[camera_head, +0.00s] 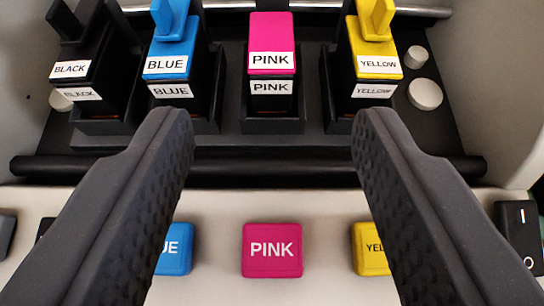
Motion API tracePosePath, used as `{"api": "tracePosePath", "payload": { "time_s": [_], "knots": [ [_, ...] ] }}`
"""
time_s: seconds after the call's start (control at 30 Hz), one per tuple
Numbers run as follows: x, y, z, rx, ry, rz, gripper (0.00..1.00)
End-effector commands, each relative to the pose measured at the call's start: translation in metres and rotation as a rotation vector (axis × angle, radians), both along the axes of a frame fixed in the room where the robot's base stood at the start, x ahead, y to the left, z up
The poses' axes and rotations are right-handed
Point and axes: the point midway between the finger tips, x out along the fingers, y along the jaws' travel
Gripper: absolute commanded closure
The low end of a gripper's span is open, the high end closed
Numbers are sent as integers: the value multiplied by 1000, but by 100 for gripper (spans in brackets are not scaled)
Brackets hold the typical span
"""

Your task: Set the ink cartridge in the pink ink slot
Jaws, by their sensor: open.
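The pink ink cartridge (271,30), with a magenta top and a white PINK label, stands upright in the row of cartridges at the back. It sits in or over the pink ink slot (271,112), a black holder with a second PINK label above it. I cannot tell how deep it sits. My gripper (272,122) is open and empty. Its two dark fingers reach in from the lower left and lower right, spread wide on either side of the pink slot's line. They are apart from the cartridge.
Black (85,45), blue (175,45) and yellow (376,50) cartridges stand in neighbouring holders. A pink button (272,250) is on the pale front panel, between blue (175,250) and yellow (368,250) buttons partly hidden by my fingers. A dark bar crosses before the holders.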

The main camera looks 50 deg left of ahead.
Motion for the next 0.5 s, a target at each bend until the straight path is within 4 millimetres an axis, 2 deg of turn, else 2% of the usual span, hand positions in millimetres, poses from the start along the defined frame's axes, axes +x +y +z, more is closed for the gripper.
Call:
{"api": "tracePosePath", "payload": {
  "time_s": [0.23, 0.5],
  "knots": [
    [-7, -8, 6, 1, 1, 0, 52],
    [-5, -10, 9, -1, -6, -7, 52]
  ]
}}
